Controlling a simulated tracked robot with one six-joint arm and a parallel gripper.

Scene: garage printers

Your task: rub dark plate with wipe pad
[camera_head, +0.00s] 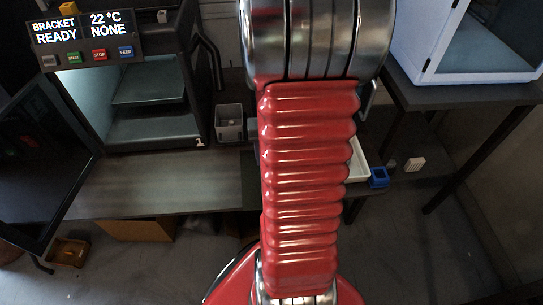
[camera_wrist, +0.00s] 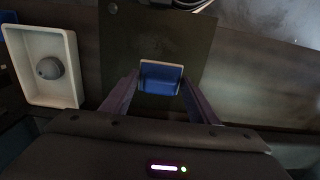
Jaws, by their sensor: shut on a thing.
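In the wrist view my gripper (camera_wrist: 160,88) is shut on the wipe pad (camera_wrist: 160,80), a small blue block with a pale edge, held between the two fingertips. The dark plate (camera_wrist: 125,45) is a flat, dark rectangle under and beyond the pad, with faint smudges near its middle. The pad is over the plate; I cannot tell whether it touches it. The near part of the plate is hidden by my gripper. In the head view my red arm hides the gripper and the pad.
A white tray (camera_wrist: 72,96) with a grey round thing (camera_wrist: 49,68) lies left of the plate. In the head view an open printer (camera_head: 150,130) stands at left, a grey bin (camera_head: 229,112) beside it. A white cabinet (camera_head: 425,60) stands at right. A blue box (camera_head: 378,178) is right of my arm.

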